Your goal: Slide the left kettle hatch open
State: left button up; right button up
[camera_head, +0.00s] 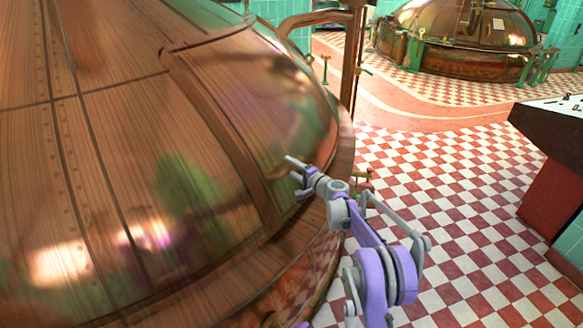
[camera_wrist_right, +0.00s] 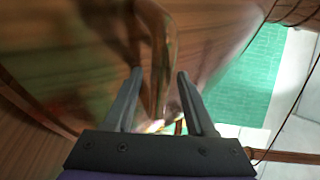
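The large copper kettle (camera_head: 100,180) fills the left and middle of the head view. Its hatch (camera_head: 255,95) looks like the smooth, curved panel on the right side of the dome, bordered by a raised copper strip. Whether it is open at all I cannot tell. My right gripper (camera_head: 292,176) is at the lower right of this panel, with its fingers apart. In the right wrist view the open fingers (camera_wrist_right: 160,74) stand either side of a narrow copper ridge or handle (camera_wrist_right: 157,55); contact is not clear. My left gripper is not in view.
A second copper kettle (camera_head: 455,35) stands far back on the right. A vertical copper pipe (camera_head: 351,60) rises behind the near kettle.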

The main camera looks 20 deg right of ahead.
grip_shut()
dwell(1.2)
